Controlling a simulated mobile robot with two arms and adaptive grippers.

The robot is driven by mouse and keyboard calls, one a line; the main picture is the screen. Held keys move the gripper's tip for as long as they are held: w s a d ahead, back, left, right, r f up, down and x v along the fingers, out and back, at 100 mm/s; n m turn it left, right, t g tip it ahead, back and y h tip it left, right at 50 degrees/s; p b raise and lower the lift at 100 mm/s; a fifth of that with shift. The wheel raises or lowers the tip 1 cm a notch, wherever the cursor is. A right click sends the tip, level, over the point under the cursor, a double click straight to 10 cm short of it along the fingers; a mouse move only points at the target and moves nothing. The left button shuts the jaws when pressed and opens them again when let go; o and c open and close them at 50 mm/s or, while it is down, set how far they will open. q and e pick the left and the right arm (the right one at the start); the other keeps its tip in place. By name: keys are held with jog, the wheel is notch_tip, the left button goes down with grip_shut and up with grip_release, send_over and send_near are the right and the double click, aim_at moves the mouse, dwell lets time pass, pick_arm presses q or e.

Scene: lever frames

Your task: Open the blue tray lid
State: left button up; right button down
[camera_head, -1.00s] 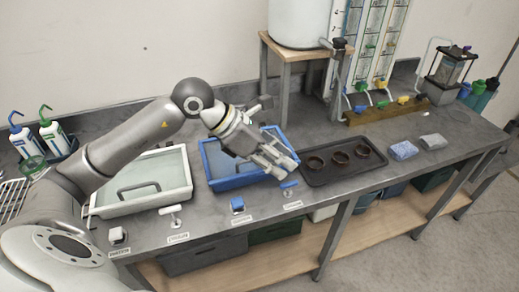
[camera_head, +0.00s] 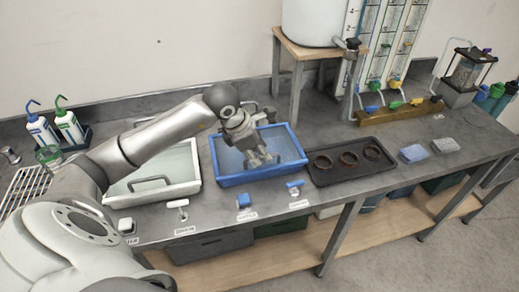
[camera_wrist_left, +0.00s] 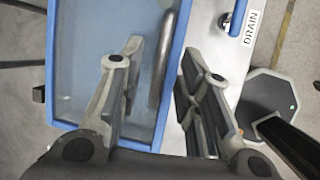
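The blue tray (camera_head: 298,163) sits on the grey bench with its translucent lid (camera_head: 285,143) lying flat on it. It also shows in the left wrist view, with the lid (camera_wrist_left: 85,60) and the grey bar handle (camera_wrist_left: 157,88) along one side. My left gripper (camera_head: 262,160) is over the front part of the lid and hides the handle in the head view. In the left wrist view my left gripper (camera_wrist_left: 161,52) is open, one finger on each side of the handle. I cannot tell whether they touch it. My right gripper is not in view.
A white tray (camera_head: 195,184) with a similar lid stands left of the blue one. A dark tray with brown rings (camera_head: 327,178) is close on the right. Small levers, one blue (camera_head: 243,201), line the front edge. A wooden stand (camera_head: 290,42) is behind.

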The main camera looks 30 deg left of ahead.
pick_arm(q)
jog(key=shift+w+d+f, duration=0.1)
jog(key=shift+w+f, duration=0.1)
jog(key=shift+f, duration=0.35)
grip_shut()
